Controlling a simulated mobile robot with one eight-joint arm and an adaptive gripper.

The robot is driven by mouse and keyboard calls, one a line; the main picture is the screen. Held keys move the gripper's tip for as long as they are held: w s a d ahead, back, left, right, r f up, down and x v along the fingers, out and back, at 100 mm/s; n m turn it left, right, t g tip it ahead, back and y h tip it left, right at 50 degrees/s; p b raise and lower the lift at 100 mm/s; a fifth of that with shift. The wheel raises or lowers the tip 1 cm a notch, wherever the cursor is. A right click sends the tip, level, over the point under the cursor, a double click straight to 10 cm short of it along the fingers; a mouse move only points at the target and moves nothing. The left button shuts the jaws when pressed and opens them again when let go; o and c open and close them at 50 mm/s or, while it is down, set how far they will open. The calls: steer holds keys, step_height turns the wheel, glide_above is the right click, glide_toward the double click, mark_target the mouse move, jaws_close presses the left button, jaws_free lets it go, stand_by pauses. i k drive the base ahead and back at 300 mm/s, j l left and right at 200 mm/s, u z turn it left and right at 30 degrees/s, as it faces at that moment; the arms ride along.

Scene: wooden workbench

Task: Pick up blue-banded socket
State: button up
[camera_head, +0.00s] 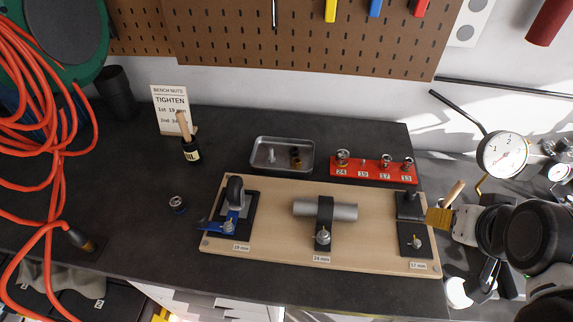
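A small dark socket with a blue band (177,204) stands alone on the dark bench top, left of the wooden board. Its band is small in this view. My gripper (488,279) is at the right edge, beyond the board's right end and far from the socket. Its fingers are partly hidden by my arm, and I cannot tell whether they are open or shut.
The wooden board (275,250) carries several clamped fixtures. Behind it are a metal tray (258,165) with small parts and a red socket rack (350,177). Orange hose (55,160) hangs at left.

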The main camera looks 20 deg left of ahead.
mark_target(177, 203)
steer(key=u, duration=2.05)
steer(key=z, duration=1.65)
steer(key=u, duration=1.65)
steer(key=i+j+z, duration=0.4)
steer(key=j, duration=0.15)
steer(key=j+z, duration=0.2)
steer(key=i+j, duration=0.05)
steer(key=j, duration=0.05)
